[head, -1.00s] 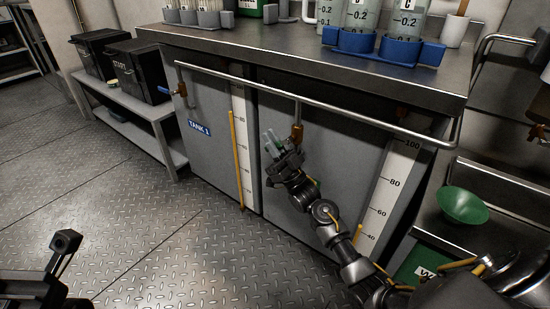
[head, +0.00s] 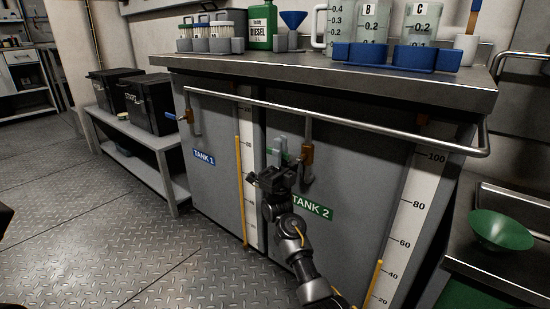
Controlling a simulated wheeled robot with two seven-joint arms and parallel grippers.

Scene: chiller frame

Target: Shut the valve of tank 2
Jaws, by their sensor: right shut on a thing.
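The tank 2 valve (head: 306,153) is a brown body on a grey vertical pipe, on the tank front below the rail. Its green handle (head: 273,154) points left from the body, mostly hidden by my right gripper. My right gripper (head: 279,149) is at this handle, its pale fingers shut on it. The green TANK 2 label (head: 312,206) is just below and right. The tank 2 gauge (head: 413,205) has a low yellow column, a little above 40. My left gripper is out of view.
The tank 1 valve (head: 188,116), with a blue handle, is at the left. A metal rail (head: 350,122) runs across above my right gripper. Bottles and beakers stand on the worktop (head: 330,69). A green bowl (head: 499,231) is at the right. The floor at left is clear.

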